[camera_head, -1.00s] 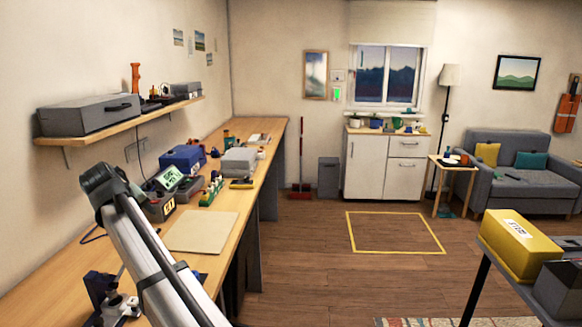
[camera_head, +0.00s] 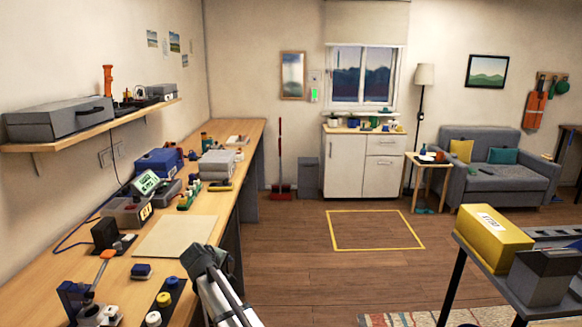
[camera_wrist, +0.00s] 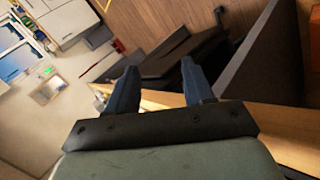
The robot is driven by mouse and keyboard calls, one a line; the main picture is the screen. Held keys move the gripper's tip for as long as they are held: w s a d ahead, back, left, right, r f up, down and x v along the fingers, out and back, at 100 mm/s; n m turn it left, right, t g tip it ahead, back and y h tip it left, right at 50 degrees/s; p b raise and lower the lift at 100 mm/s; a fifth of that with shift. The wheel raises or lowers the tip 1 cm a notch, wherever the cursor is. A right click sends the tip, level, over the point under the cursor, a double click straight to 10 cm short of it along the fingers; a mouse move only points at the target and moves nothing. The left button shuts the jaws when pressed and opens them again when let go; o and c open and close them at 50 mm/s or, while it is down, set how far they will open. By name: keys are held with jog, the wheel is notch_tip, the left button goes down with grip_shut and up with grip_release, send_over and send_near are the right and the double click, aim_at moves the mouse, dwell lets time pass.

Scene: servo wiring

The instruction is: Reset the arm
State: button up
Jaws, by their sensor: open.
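My gripper (camera_wrist: 157,88) shows in the wrist view with its two dark blue fingers apart and nothing between them. Beyond the fingers are a wooden edge, dark grey panels and the floor. In the head view my arm rises from the bottom middle, in front of the bench's front edge. The gripper's fingers cannot be made out in the head view.
The long workbench (camera_head: 60,262) runs along the left wall, with a beige mat (camera_head: 172,236), a blue box (camera_head: 158,162) and small devices on it. A wall shelf (camera_head: 140,112) hangs above. A yellow box (camera_head: 494,239) stands on a table at right. The middle floor is open.

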jog(key=s+d+f+m+g+h, duration=0.1)
jog(key=s+d+f+g, duration=0.15)
jog(key=d+f, duration=0.55)
jog(key=s+d+f+m+g, duration=0.1)
jog(key=s+d+f, duration=0.2)
jog(key=d+f, duration=0.55)
jog(key=s+d+f+m+g, duration=0.2)
jog(key=s+d+f, duration=0.45)
jog(key=f, duration=0.25)
jog(key=s+d+f+m+g, duration=0.2)
jog(key=s+d+f, duration=0.3)
jog(key=s+f, duration=0.3)
jog(key=s+d+f+m+g+y, duration=0.1)
jog(key=s+d+f+m+g, duration=0.1)
jog(key=s, duration=0.9)
jog(key=s+d+f+m+g+y, duration=0.1)
jog(key=s+d+f, duration=0.4)
jog(key=s, duration=0.7)
jog(key=s+d+f+m+g+y, duration=0.1)
jog(key=s+d+f+m+g, duration=0.2)
jog(key=s, duration=0.8)
notch_tip(320, 180, down, 2)
jog(key=shift+s+d+f+m+g, duration=0.25)
jog(key=shift+d+g, duration=0.35)
jog(key=shift+g, duration=0.35)
jog(key=shift+r, duration=0.1)
